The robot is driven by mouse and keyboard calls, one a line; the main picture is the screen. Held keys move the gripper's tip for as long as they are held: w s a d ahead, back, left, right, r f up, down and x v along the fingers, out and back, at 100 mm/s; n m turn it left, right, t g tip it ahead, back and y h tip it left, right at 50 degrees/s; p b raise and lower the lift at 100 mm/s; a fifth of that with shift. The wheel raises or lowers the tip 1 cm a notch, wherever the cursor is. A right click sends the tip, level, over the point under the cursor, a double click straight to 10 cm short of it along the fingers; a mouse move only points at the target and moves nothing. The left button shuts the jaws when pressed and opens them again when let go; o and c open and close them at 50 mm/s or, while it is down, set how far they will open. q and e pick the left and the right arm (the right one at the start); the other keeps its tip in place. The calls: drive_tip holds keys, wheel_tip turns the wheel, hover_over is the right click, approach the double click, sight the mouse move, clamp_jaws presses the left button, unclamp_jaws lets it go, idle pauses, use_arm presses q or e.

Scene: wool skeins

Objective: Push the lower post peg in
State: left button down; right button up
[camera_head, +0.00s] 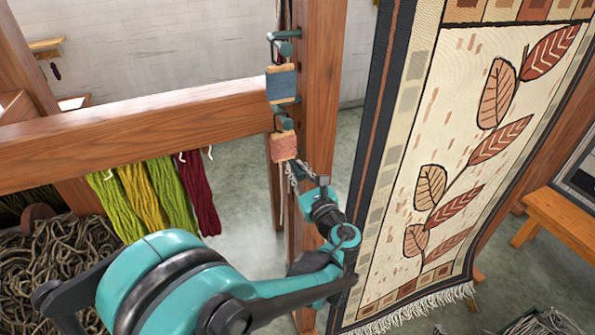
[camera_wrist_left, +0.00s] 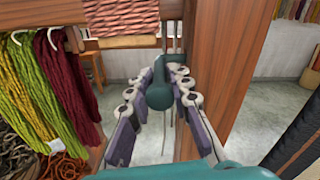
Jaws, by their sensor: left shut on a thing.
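The wooden post (camera_head: 320,85) carries several dark teal pegs. An upper peg (camera_head: 285,47) and a middle peg (camera_head: 285,122) show in the head view, with a blue-wound bobbin (camera_head: 282,84) and a pink-wound bobbin (camera_head: 284,147) hanging there. My left gripper (camera_head: 303,178) is at the post below the pink bobbin. In the left wrist view, the lower teal peg (camera_wrist_left: 160,96) sits between the fingers of my left gripper (camera_wrist_left: 164,88), which is shut on it. The peg's inner end and its depth in the post are hidden. My right gripper is not in view.
A wooden beam (camera_head: 130,130) crosses left of the post, with green, yellow and dark red skeins (camera_head: 155,198) hanging under it. A leaf-patterned tapestry (camera_head: 450,160) hangs close on the right. A wooden bench (camera_head: 562,225) stands farther right.

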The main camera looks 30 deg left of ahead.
use_arm(q)
drive_tip(key=shift+w+d+b, duration=0.4)
drive_tip(key=shift+w+d, duration=0.55)
drive_tip(key=shift+w, duration=0.15)
drive_tip(key=c, duration=1.6)
unclamp_jaws()
drive_tip(key=shift+c, duration=0.2)
drive_tip(key=shift+o, duration=0.5)
drive_tip(key=shift+w+d, duration=0.15)
drive_tip(key=v, duration=1.2)
